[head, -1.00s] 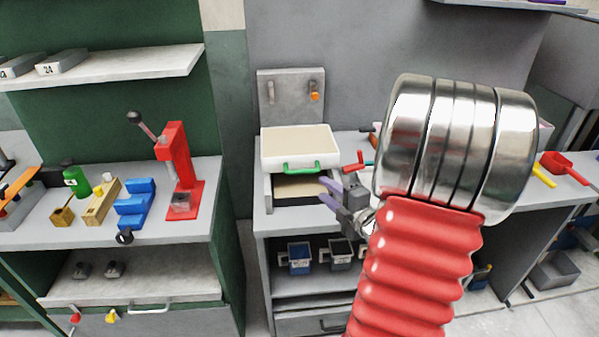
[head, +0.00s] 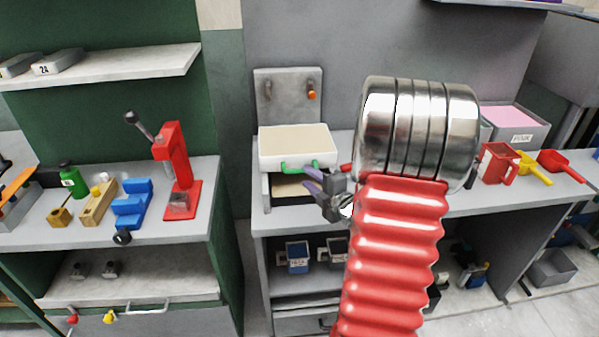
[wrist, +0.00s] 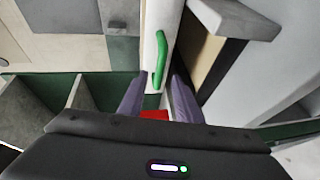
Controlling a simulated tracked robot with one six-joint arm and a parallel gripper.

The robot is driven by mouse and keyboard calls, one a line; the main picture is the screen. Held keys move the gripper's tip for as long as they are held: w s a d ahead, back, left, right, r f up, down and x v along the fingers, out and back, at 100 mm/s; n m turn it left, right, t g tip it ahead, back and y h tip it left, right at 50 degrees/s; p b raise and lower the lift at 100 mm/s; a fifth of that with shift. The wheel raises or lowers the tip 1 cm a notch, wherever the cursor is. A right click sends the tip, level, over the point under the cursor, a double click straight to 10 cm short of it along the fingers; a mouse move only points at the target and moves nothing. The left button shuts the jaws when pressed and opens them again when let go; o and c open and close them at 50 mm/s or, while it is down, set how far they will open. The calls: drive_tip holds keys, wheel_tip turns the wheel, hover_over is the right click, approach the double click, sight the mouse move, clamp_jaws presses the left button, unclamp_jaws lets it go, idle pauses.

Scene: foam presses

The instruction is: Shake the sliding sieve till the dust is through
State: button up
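The sliding sieve is a white-framed tray (head: 268,158) with a pale beige surface, on a grey stand at the middle of the bench. Its green handle (head: 293,168) is on the front side. My gripper (head: 308,180) is just in front of the sieve, close to the right end of the handle. In the wrist view the purple fingers are spread apart (wrist: 159,80), with the green handle (wrist: 160,48) ahead and its lower end between them. I see no clear contact. A beige layer (head: 290,188) shows below the sieve, partly hidden by my gripper.
A grey back plate (head: 288,95) with an orange knob stands behind the sieve. Red and yellow scoops, a red jug (head: 498,163) and a grey bin with pink contents (head: 515,125) are at right. A red press (head: 175,165) stands on the left bench. Small bins sit below.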

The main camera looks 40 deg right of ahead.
sight(301, 172)
drive_tip(key=x, duration=0.6)
drive_tip(key=shift+w, duration=0.1)
drive_tip(key=shift+c, duration=0.4)
drive_tip(key=shift+f, duration=0.1)
clamp_jaws()
